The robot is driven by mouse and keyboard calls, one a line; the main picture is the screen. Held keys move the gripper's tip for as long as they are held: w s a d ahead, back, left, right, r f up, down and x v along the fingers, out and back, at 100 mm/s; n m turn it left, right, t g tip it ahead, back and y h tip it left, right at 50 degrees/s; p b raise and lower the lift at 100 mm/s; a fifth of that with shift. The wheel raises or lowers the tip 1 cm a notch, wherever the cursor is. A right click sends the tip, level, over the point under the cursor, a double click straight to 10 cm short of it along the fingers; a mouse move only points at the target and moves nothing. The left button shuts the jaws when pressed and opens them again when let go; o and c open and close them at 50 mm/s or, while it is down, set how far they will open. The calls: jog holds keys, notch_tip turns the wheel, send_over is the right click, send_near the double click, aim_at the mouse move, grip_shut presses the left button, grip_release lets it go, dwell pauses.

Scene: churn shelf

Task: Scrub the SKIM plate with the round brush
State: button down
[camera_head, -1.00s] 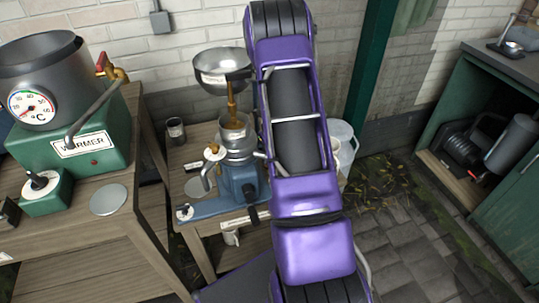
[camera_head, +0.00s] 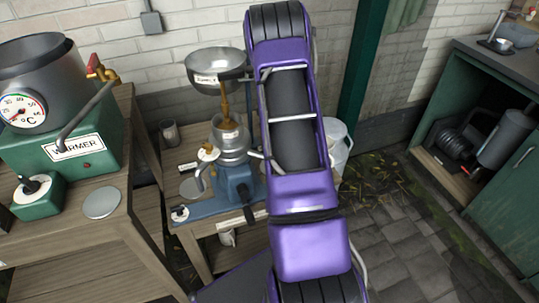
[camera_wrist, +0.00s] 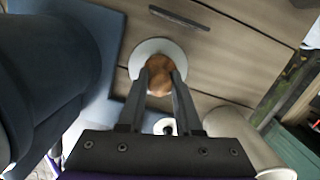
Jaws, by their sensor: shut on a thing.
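My gripper (camera_wrist: 160,78) shows in the wrist view with its two dark fingers closed around a round brown wooden knob, which looks like the round brush (camera_wrist: 160,66). A white disc shows around the knob; I cannot tell if it is part of the brush or a plate under it. In the head view my purple arm hides the gripper and what it holds. I can read SKIM on neither.
A blue separator (camera_head: 235,185) with a metal bowl stands on the small table, close to my arm. The green warmer (camera_head: 65,160) is at left. A white bucket (camera_head: 338,142) stands behind my arm. Paved floor at right is open before a green cabinet (camera_head: 510,190).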

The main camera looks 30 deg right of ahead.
jog(key=shift+s+d+f, duration=0.1)
jog(key=shift+s+d, duration=0.1)
jog(key=shift+d, duration=0.55)
jog(key=shift+s+d+f, duration=0.1)
jog(key=shift+s+d, duration=0.1)
jog(key=shift+d, duration=0.5)
jog(key=shift+r, duration=0.2)
jog(key=shift+w+a+f+p, duration=0.1)
jog(key=shift+w+a+p, duration=0.15)
jog(key=shift+a, duration=0.6)
jog(key=shift+w+a+f+p, duration=0.1)
jog(key=shift+w+a+p, duration=0.1)
jog(key=shift+a, duration=0.65)
jog(key=shift+w+a+p, duration=0.2)
jog(key=shift+a+p, duration=0.05)
jog(key=shift+a, duration=0.55)
jog(key=shift+w+a+p, duration=0.15)
jog(key=shift+a+p, duration=0.05)
jog(key=shift+a, duration=0.55)
jog(key=shift+d+r, duration=0.1)
jog(key=shift+r, duration=0.05)
jog(key=shift+r+p, duration=2.3)
jog(key=shift+r, duration=0.65)
